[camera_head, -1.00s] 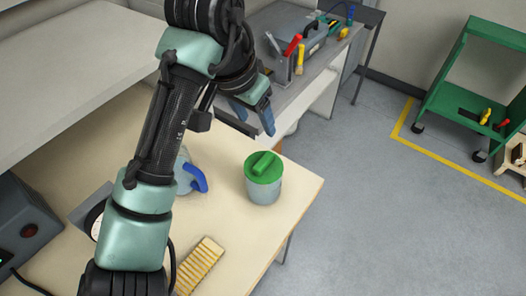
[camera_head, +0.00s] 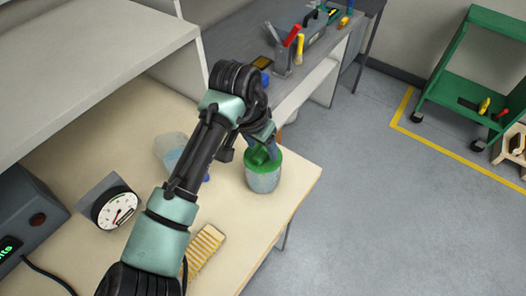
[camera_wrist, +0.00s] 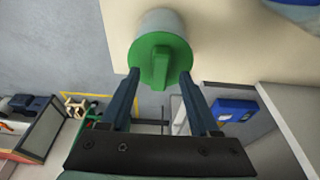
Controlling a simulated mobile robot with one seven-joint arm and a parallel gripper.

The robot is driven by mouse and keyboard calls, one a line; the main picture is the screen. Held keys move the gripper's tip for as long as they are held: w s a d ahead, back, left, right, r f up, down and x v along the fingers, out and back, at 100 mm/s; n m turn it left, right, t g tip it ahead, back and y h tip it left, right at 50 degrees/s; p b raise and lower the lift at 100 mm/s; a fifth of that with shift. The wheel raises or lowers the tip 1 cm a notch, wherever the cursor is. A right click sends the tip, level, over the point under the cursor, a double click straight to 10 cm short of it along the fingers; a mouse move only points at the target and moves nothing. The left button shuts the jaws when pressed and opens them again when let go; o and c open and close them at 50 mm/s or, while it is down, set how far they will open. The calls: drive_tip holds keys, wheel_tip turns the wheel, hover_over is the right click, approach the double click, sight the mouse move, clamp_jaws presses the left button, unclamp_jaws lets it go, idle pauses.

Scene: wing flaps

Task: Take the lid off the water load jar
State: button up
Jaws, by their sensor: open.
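The water load jar (camera_head: 263,181) is a grey, translucent-looking cylinder standing upright near the right edge of the wooden table (camera_head: 295,200). Its green lid (camera_head: 276,161) is on top and has a raised bar-shaped handle. In the wrist view the lid (camera_wrist: 150,58) faces me, with its handle (camera_wrist: 162,62) pointing between my fingers and the jar body (camera_wrist: 160,20) behind it. My gripper (camera_wrist: 158,78) is open, its two blue fingers on either side of the handle, close to the lid. I cannot tell whether they touch it. In the head view my gripper (camera_head: 262,148) partly hides the lid.
A round dial gauge (camera_head: 115,209) and a yellow ribbed block (camera_head: 205,248) are on the table. A clear container (camera_head: 170,150) is behind my arm. A grey bench with a toolbox (camera_head: 318,36) stands beyond. Open floor lies right of the table.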

drive_tip(key=shift+d+f, duration=0.1)
drive_tip(key=shift+f, duration=0.25)
clamp_jaws()
